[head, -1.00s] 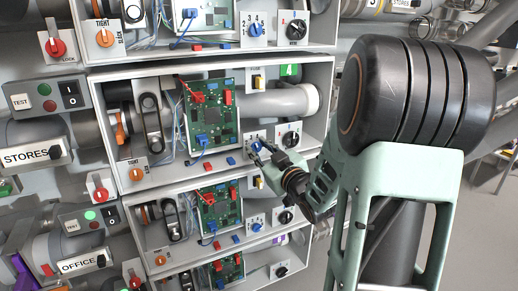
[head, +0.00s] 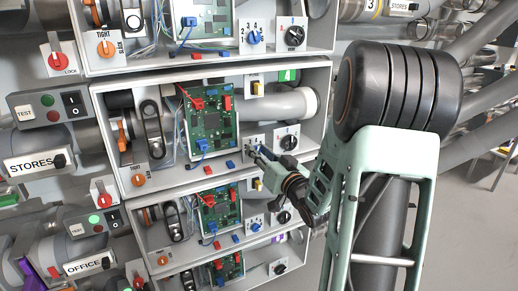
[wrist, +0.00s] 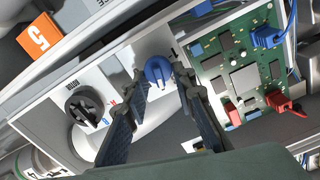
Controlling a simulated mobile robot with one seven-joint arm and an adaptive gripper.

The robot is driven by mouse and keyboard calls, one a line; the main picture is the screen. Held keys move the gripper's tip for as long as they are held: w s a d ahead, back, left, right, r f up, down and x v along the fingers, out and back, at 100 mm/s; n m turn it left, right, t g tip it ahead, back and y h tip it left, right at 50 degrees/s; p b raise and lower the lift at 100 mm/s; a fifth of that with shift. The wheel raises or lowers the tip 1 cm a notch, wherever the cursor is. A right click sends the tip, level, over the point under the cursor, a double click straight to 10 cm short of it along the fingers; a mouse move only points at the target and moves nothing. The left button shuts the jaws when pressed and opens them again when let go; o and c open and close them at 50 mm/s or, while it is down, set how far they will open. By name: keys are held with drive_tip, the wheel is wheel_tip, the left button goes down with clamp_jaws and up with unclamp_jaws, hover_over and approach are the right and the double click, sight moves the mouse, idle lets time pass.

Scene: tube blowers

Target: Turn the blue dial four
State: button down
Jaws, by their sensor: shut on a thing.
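The blue dial (wrist: 158,71) sits on a white panel in the wrist view, next to a green circuit board. My gripper (wrist: 159,76) has one finger on each side of the dial and is shut on it. In the head view my gripper (head: 255,153) reaches the lower right panel of the middle open box, left of a black dial (head: 289,142). There the gripper mostly hides the blue dial. The digits around the dial are mostly hidden or too small to read.
The black dial (wrist: 84,107) is beside my finger in the wrist view. The circuit board (wrist: 240,65) with red and blue plugs is on the other side. Similar boxes with blue dials (head: 253,37) stand above and below. A pale pipe (head: 285,103) runs through the middle box.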

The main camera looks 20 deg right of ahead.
drive_tip(key=shift+m, duration=0.6)
drive_tip(key=c, duration=1.6)
unclamp_jaws()
drive_tip(key=s, duration=0.7)
drive_tip(key=shift+s+d, duration=0.2)
drive_tip(key=shift+s, duration=0.05)
